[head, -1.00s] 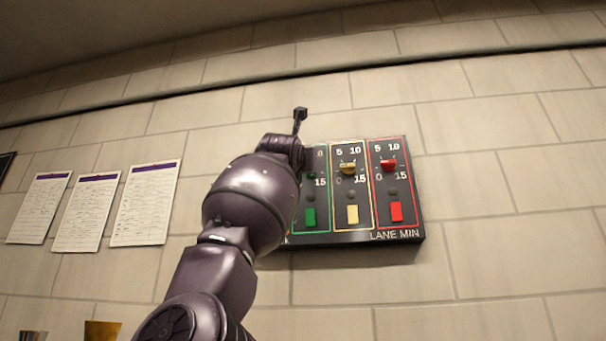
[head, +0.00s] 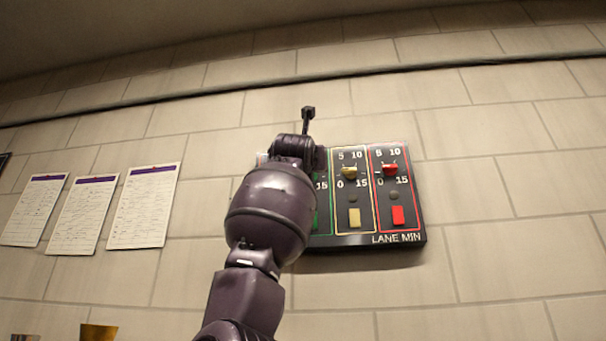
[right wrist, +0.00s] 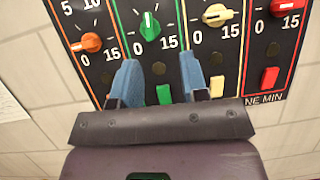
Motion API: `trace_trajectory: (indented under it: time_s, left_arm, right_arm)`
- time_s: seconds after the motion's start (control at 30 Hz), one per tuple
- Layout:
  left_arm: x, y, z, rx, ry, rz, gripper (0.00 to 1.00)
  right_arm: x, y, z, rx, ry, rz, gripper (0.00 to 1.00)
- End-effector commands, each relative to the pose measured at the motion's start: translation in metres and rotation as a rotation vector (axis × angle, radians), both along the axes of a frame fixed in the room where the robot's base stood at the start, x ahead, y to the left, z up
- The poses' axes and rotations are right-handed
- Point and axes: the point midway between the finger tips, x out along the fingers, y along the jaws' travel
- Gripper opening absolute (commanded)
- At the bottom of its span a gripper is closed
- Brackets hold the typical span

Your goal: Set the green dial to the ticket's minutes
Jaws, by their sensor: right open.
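The green dial (right wrist: 150,27) shows in the right wrist view, between a printed 0 and 15, with its light pointer mark facing roughly up. My right gripper (right wrist: 160,76) is open and empty, its two blue fingers spread just below the green dial in the picture. Whether the fingers touch the panel I cannot tell. In the head view my arm hides the green dial and the gripper. Three printed sheets (head: 144,206) hang on the wall at left; their text is too small to read, and I cannot tell whether one is the ticket. My left gripper is not in view.
The dark panel (head: 378,240) also carries an orange dial (right wrist: 91,42), a yellow dial (right wrist: 217,15) and a red dial (right wrist: 287,7). Coloured buttons sit below, including a green one (right wrist: 164,94). The wall right of the panel is bare.

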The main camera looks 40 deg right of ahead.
Motion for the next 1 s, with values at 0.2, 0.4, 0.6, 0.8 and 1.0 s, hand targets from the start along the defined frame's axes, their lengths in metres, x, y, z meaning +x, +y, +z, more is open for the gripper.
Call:
trace_trajectory:
  time_s: [0.2,0.4,0.6,0.8,1.0]
  left_arm:
    - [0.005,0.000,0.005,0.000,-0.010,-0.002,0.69]
    - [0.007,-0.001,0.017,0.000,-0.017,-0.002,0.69]
    - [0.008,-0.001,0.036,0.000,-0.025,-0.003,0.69]
    - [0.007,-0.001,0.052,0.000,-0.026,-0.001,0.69]
    - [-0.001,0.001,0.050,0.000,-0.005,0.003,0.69]
  right_arm:
    - [0.007,0.007,0.000,0.014,0.042,0.056,0.41]
    - [0.019,-0.008,0.009,0.012,0.047,0.053,0.41]
    - [0.039,-0.034,0.023,0.013,0.048,0.051,0.41]
    - [0.057,-0.055,0.034,0.014,0.047,0.053,0.41]
    - [0.067,-0.066,0.039,0.013,0.046,0.054,0.41]
